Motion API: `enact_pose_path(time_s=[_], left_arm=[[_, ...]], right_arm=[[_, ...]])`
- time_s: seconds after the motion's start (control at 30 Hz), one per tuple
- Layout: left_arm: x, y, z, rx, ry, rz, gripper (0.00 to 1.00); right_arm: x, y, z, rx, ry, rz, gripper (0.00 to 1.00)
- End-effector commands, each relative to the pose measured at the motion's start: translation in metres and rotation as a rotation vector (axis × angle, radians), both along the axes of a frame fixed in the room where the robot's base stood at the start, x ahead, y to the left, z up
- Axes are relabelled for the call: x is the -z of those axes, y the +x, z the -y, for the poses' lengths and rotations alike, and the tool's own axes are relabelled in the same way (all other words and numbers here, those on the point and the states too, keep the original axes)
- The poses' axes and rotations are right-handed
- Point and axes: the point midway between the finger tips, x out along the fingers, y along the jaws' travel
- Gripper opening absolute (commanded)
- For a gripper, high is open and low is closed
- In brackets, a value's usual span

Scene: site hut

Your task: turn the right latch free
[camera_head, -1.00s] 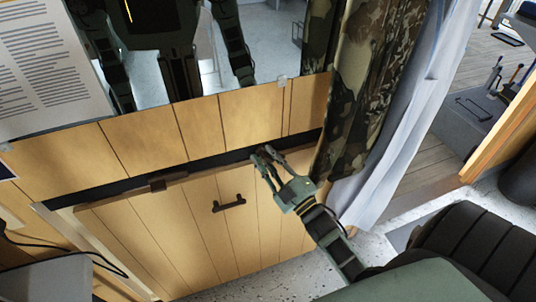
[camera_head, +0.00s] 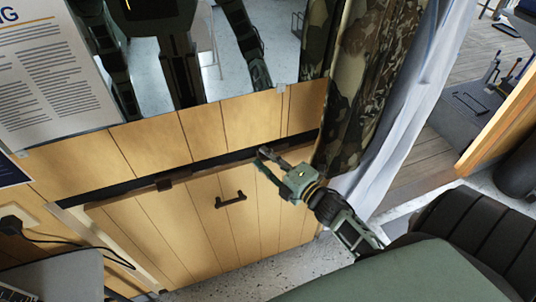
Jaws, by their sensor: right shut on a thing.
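A wooden panel (camera_head: 190,222) with a dark handle (camera_head: 231,200) leans a little out at its top from the plank wall. A small dark left latch (camera_head: 164,184) sits at its top edge. My right gripper (camera_head: 264,161) is at the right part of that top edge, its fingers pointing left. It is shut on the right latch, which the fingers mostly hide, so its exact angle cannot be told. My left gripper is out of view, apart from arms reflected in the mirror.
A mirror (camera_head: 235,60) hangs above the planks. A camouflage garment (camera_head: 352,90) and a pale curtain (camera_head: 405,100) hang close to the right of my gripper. A dark padded seat (camera_head: 460,240) is at lower right. A cable (camera_head: 85,243) runs at lower left.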

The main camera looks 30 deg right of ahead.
Motion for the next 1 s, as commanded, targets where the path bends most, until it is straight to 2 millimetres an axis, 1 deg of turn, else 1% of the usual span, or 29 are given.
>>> enact_pose_path(time_s=[0.2, 0.6, 0.63, 0.67, 0.7, 1.0], left_arm=[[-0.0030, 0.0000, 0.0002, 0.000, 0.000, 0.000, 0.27], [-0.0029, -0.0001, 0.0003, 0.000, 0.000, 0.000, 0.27], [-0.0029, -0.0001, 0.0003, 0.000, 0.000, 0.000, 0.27], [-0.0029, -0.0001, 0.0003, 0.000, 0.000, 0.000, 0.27], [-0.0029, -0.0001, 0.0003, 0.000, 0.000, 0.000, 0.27], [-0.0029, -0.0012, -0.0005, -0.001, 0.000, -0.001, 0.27]], right_arm=[[0.0011, -0.0005, -0.0003, 0.000, -0.037, -0.011, 0.00], [0.0018, -0.0005, -0.0004, -0.001, -0.046, -0.012, 0.00], [0.0018, -0.0006, -0.0003, -0.001, -0.046, -0.012, 0.23], [0.0018, -0.0005, -0.0003, -0.001, -0.046, -0.012, 0.26], [0.0017, -0.0005, -0.0003, -0.001, -0.045, -0.012, 0.27], [0.0009, -0.0017, 0.0000, 0.000, -0.040, -0.011, 0.27]])
